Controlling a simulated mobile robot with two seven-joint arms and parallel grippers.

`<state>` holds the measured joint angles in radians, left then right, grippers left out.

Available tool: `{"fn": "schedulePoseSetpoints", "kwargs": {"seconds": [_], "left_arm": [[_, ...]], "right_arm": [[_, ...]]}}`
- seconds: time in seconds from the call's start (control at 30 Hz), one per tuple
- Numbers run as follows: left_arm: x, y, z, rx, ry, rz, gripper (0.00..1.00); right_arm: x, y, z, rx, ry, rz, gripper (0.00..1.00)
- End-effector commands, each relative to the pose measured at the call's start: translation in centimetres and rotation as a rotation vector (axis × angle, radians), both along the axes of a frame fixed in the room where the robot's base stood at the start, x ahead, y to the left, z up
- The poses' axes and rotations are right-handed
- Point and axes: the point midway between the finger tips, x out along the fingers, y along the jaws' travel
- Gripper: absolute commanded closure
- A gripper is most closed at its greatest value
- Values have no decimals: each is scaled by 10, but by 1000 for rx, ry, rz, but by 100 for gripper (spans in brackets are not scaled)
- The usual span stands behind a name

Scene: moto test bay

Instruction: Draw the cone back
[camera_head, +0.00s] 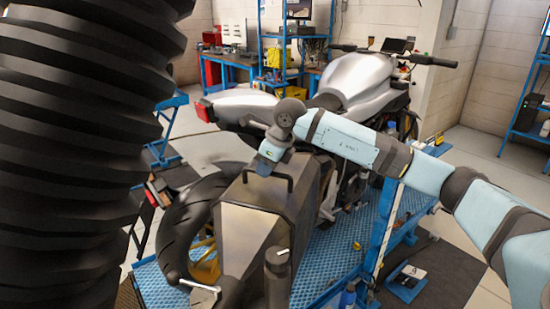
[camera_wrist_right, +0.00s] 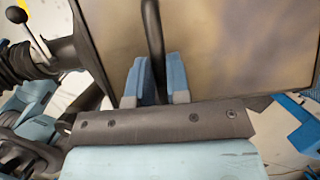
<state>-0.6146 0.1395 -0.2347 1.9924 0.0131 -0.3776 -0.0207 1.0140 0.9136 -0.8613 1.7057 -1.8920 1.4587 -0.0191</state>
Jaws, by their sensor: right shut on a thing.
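The cone (camera_head: 246,232) looks like a tapered, brownish metal hood behind the motorcycle's rear wheel. A black bar handle (camera_head: 286,185) stands on its top. My right gripper (camera_head: 265,166) is at the handle's upper left part. In the right wrist view the two blue fingers of my right gripper (camera_wrist_right: 158,82) are shut around the black handle bar (camera_wrist_right: 153,35), with the cone's metal face (camera_wrist_right: 235,45) close behind them. My left gripper is not in view.
A ribbed black hose (camera_head: 85,150) blocks the left of the head view. The silver motorcycle (camera_head: 355,82) stands on a blue lift platform (camera_head: 325,255), its rear tyre (camera_head: 180,225) beside the cone. A lever with a light grip (camera_head: 200,286) juts out in front.

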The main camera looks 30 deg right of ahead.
Motion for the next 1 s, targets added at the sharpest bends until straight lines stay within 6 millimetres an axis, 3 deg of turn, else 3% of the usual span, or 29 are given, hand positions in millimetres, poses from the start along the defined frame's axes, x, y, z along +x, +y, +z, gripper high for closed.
{"fn": "schedulePoseSetpoints", "kwargs": {"seconds": [0.1,0.2,0.63,0.67,0.73,1.0], "left_arm": [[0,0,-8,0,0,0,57],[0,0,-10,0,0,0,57],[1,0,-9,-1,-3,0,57],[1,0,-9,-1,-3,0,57],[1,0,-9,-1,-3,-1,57],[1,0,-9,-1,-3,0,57]], "right_arm": [[-20,27,-3,-1,0,7,100],[-30,40,-2,-2,0,5,100],[-37,49,-1,2,3,3,100],[-37,49,-1,1,3,3,76],[-37,49,-1,1,2,3,60],[-37,48,0,0,0,1,58]]}}
